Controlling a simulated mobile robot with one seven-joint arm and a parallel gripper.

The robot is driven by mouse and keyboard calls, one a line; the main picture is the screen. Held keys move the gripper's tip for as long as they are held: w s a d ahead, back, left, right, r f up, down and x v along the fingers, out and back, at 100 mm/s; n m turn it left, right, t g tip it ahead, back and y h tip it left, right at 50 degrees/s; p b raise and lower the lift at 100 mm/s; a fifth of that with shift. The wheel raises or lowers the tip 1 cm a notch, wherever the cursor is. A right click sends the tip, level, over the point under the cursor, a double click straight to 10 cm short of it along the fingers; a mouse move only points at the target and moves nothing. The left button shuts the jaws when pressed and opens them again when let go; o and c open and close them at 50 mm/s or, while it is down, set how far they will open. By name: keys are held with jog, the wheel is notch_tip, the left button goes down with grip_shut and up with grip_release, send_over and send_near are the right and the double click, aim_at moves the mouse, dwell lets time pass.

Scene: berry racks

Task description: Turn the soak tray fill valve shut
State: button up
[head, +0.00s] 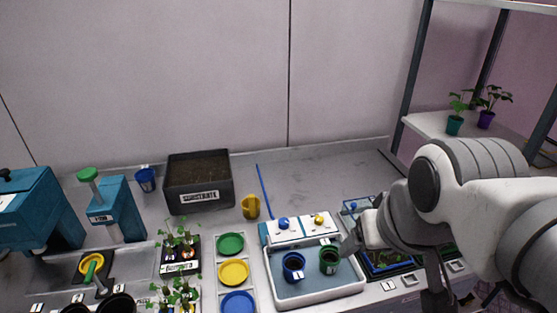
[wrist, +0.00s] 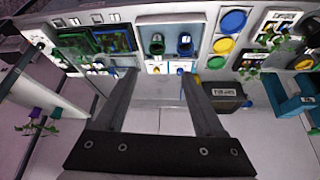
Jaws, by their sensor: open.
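The white soak tray (head: 318,296) holds shallow blue water with a blue pot (head: 293,266) and a green pot (head: 329,260) standing in it. Behind it is a white valve box (head: 300,232) with a blue knob (head: 284,223) and a yellow knob (head: 319,219). I cannot tell which knob is the fill valve, nor how far either is turned. In the wrist view the blue knob (wrist: 180,70) and yellow knob (wrist: 156,70) appear beyond and between my fingertips. My gripper (wrist: 158,76) is open and empty, apart from both knobs. In the head view my arm partly hides it.
Green (head: 230,244), yellow and blue round dishes stand left of the tray. A dark substrate box (head: 199,183) and yellow cup (head: 250,206) stand behind. A dark blue tray (head: 385,262) lies to the right. The bench behind the valve box is mostly clear.

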jog(key=w+a+r+n+g+p, duration=0.1)
jog(key=w+a+r+n+p, duration=0.2)
jog(key=w, duration=0.6)
jog(key=n+g+p, duration=0.4)
jog(key=n+p, duration=0.3)
jog(key=n, duration=0.3)
send_over(285, 221)
notch_tip(285, 221, down, 10)
notch_tip(285, 221, down, 18)
jog(key=shift+s+r+p, duration=0.1)
jog(key=shift+r+p, duration=0.05)
jog(key=shift+p, duration=0.85)
jog(key=shift+c, duration=0.2)
grip_shut()
